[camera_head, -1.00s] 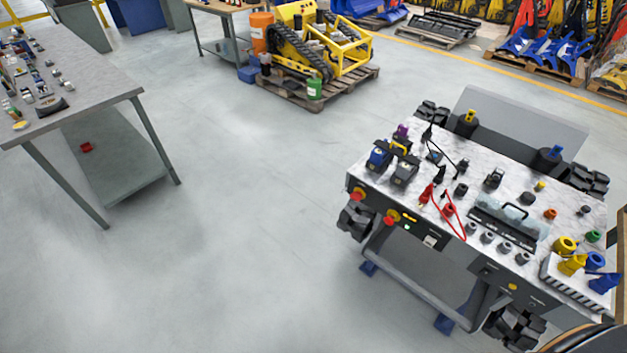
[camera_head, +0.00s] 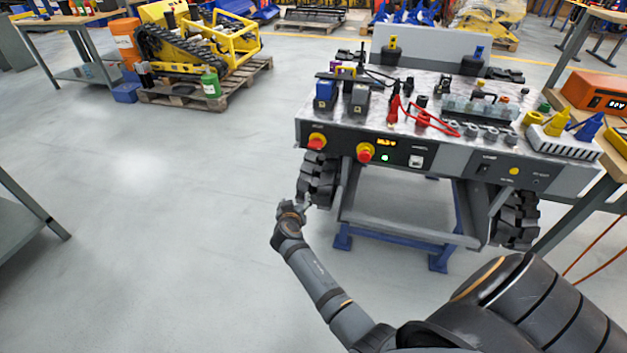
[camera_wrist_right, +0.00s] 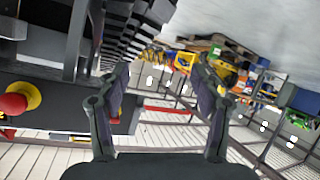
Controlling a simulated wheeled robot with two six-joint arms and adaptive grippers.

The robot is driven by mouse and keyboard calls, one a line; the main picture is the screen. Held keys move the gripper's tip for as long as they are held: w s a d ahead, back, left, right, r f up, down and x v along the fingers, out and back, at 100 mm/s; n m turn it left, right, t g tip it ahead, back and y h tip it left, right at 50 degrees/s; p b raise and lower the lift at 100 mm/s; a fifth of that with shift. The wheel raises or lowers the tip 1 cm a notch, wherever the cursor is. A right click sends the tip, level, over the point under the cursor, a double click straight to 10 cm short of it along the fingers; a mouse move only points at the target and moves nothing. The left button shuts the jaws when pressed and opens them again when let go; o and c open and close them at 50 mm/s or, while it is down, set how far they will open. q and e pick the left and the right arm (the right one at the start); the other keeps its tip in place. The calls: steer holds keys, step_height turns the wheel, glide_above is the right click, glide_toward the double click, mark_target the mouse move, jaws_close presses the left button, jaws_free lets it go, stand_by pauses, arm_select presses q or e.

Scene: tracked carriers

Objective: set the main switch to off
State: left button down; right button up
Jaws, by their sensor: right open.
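The carrier's front panel (camera_head: 440,158) carries two red knobs on yellow bases, a left one (camera_head: 317,142) and a right one (camera_head: 365,152). I cannot read which is the main switch, nor its setting. A small lit display and a green light sit beside the right knob. My right gripper (camera_head: 303,203) is in front of the carrier's left track, below the left knob and apart from both knobs. In the right wrist view my right gripper (camera_wrist_right: 162,82) is open and empty. One red knob (camera_wrist_right: 14,103) shows at that view's left edge. My left gripper is out of view.
The carrier's top (camera_head: 430,88) holds plugs, cables and a clear cover. A white ribbed block (camera_head: 560,145) sits at its right end. An orange meter (camera_head: 595,92) stands on a bench at right. Open floor (camera_head: 170,190) lies to the left.

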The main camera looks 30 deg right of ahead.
step_height(320, 180, up, 7)
steer(key=w+d+m+t+h+b, duration=0.1)
steer(key=w+d+m+h+b, duration=0.15)
steer(key=m+h+b, duration=0.4)
steer(key=b, duration=0.1)
glide_toward(314, 147)
steer(key=shift+y, duration=0.25)
steer(key=x, duration=1)
steer(key=shift+w+d+r, duration=0.1)
steer(key=shift+w+d, duration=0.15)
steer(key=shift+d, duration=0.1)
steer(key=c, duration=1.1)
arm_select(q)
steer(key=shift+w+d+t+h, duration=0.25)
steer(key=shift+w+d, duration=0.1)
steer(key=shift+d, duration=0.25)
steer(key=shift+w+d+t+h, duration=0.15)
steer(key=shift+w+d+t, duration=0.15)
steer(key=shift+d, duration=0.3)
arm_select(e)
steer(key=shift+c, duration=0.2)
